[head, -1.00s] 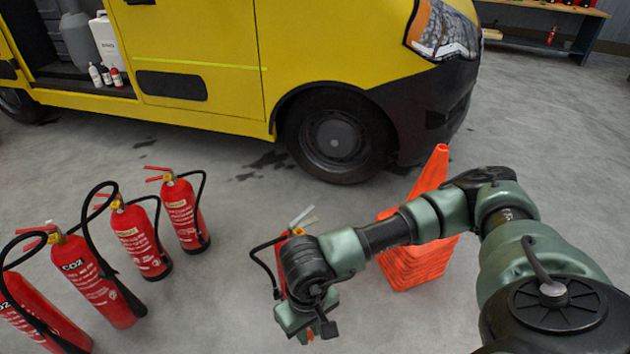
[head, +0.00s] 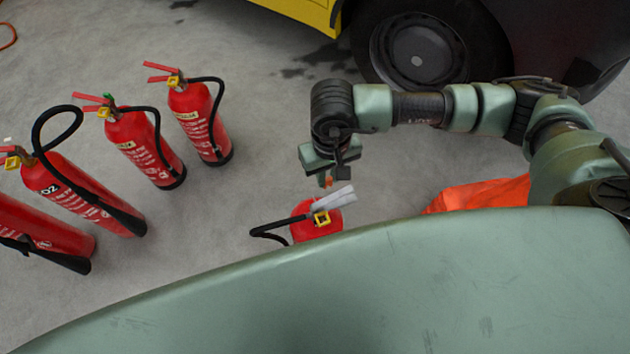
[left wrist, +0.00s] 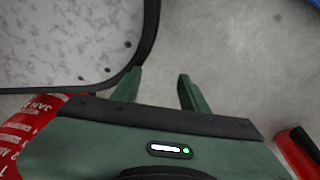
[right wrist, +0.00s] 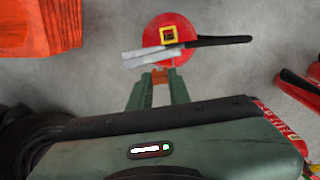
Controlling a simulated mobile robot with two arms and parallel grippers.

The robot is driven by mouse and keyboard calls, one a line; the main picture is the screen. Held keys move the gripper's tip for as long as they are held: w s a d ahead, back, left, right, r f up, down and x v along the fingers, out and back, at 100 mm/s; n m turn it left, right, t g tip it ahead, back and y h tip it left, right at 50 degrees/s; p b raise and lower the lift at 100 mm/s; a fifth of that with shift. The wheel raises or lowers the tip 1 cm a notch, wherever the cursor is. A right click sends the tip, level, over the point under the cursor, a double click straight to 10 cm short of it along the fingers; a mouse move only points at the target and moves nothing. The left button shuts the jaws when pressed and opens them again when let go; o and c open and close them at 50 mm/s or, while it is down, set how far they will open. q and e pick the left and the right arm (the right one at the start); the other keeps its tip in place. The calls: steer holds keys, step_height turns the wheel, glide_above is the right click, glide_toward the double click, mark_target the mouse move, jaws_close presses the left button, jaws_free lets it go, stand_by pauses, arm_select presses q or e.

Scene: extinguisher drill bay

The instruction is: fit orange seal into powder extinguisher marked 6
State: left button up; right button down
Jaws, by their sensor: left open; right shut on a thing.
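My right gripper (head: 328,180) is shut on the small orange seal (right wrist: 160,76), just beyond the levers in the head view. In the right wrist view the seal is close to the lever ends; whether it touches them I cannot tell. My left gripper (left wrist: 158,80) is open and empty, seen only in the left wrist view.
Several red extinguishers, including one marked CO2 (head: 75,185), stand in a row at left. A van wheel (head: 420,50) is behind. Bare floor lies between the row and the lone extinguisher.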

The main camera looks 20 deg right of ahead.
steer(key=shift+w+a+f+b, duration=0.4)
steer(key=shift+f+b, duration=0.25)
steer(key=shift+f, duration=0.45)
steer(key=shift+w+a+f+b, duration=0.3)
steer(key=shift+a+f+b, duration=0.25)
steer(key=shift+f, duration=0.6)
steer(key=shift+w+a+f+b, duration=0.35)
steer(key=shift+f+b, duration=0.35)
steer(key=shift+f, duration=0.4)
steer(key=shift+f+b, duration=0.35)
steer(key=shift+f, duration=0.3)
steer(key=shift+f+b, duration=0.35)
steer(key=shift+f, duration=0.65)
steer(key=shift+f+b, duration=0.1)
steer(key=shift+b, duration=0.25)
steer(key=shift+f+b, duration=0.25)
steer(key=shift+b, duration=0.05)
steer(key=shift+f+b, duration=0.25)
steer(key=shift+b, duration=0.05)
steer(key=shift+f, duration=0.1)
arm_select(q)
steer(key=w+d+r+t, duration=0.1)
steer(key=w+d+r, duration=0.1)
steer(key=w+r, duration=0.8)
step_height(320, 180, up, 2)
steer(key=shift+w+r, duration=0.1)
steer(key=shift+w, duration=0.25)
